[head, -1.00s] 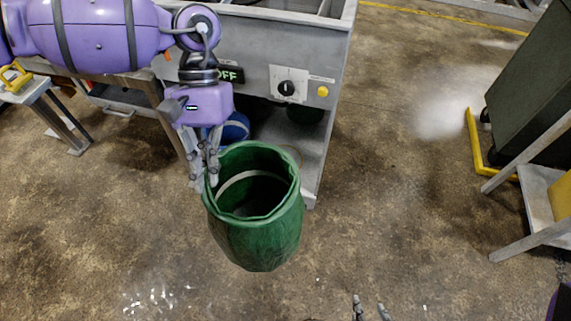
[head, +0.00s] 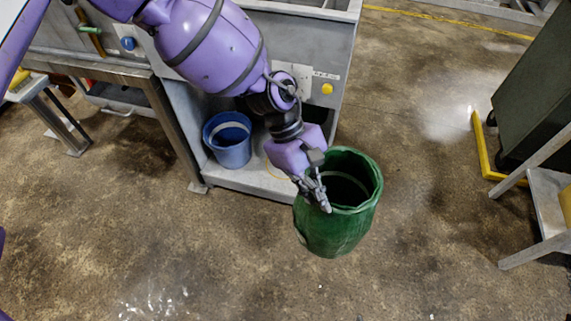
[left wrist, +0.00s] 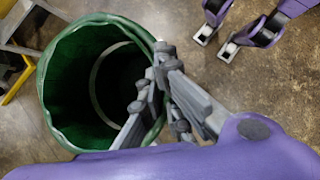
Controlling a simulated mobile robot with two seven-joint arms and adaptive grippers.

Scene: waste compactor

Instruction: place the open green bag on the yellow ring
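The open green bag (head: 335,235) hangs upright above the floor, right of the compactor's lower shelf, with its mouth up. My left gripper (head: 320,198) is shut on its rim at the left side. In the left wrist view the bag (left wrist: 65,95) shows its round open mouth and empty-looking inside, with the fingers (left wrist: 152,88) across the rim.
A blue bucket (head: 228,150) stands on the lower shelf (head: 240,179), left of the ring. A table leg (head: 178,135) stands left of the shelf. A dark green container (head: 535,95) and a grey stand (head: 548,205) are at the right. The floor between is clear.

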